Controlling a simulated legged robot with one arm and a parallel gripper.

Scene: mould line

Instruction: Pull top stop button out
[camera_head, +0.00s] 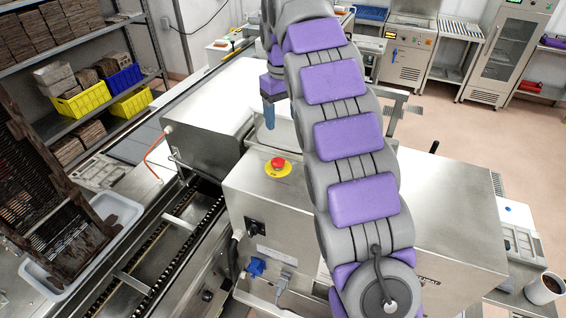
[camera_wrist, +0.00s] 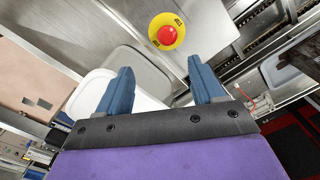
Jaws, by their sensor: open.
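The stop button (camera_head: 278,164) is a red knob on a yellow round plate, on top of a steel machine housing (camera_head: 262,200). In the wrist view the red button (camera_wrist: 167,35) shows beyond my fingertips, between the lines of the two fingers. My gripper (camera_head: 268,118) is above and behind the button in the head view, apart from it. Its two blue fingers (camera_wrist: 160,78) are spread wide with nothing between them. Whether the button is pressed in or out cannot be told.
A conveyor channel with chains (camera_head: 165,250) runs left of the housing. A steel hood (camera_head: 205,105) stands behind it. A white tray (camera_head: 105,235) with a dark rack lies at left. A cup (camera_head: 545,288) stands at lower right. My arm covers part of the machine.

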